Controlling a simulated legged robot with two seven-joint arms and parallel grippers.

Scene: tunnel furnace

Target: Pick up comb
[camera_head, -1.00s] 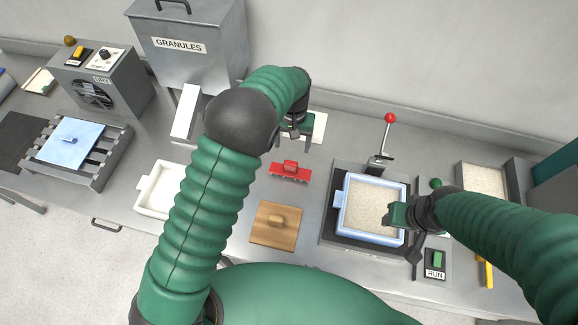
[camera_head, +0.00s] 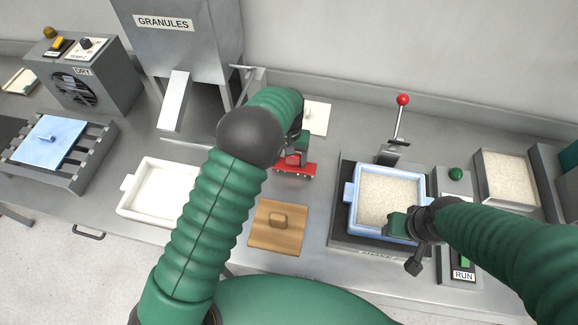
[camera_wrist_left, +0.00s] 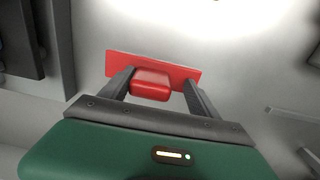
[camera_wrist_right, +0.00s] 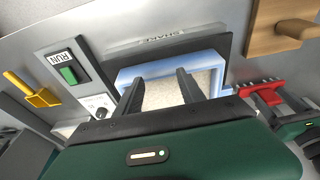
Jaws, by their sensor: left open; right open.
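The red comb (camera_head: 303,170), with a block handle and teeth along its edge, lies on the grey bench. My left gripper (camera_head: 294,157) is directly over it and hides part of it. In the left wrist view the open fingers (camera_wrist_left: 156,82) stand on either side of the comb's red handle (camera_wrist_left: 152,85), with a small gap visible. In the right wrist view the comb (camera_wrist_right: 262,88) shows its teeth at the right. My right gripper (camera_head: 396,226) is open and empty over the near right part of the blue tray (camera_head: 349,192) of granules.
A wooden board with a knob (camera_head: 265,237) lies in front of the comb. A white tray (camera_head: 130,200) is to the left, behind my left arm. A red-knobbed lever (camera_head: 400,118) stands behind the blue tray. The granules hopper (camera_head: 190,45) is at the back left.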

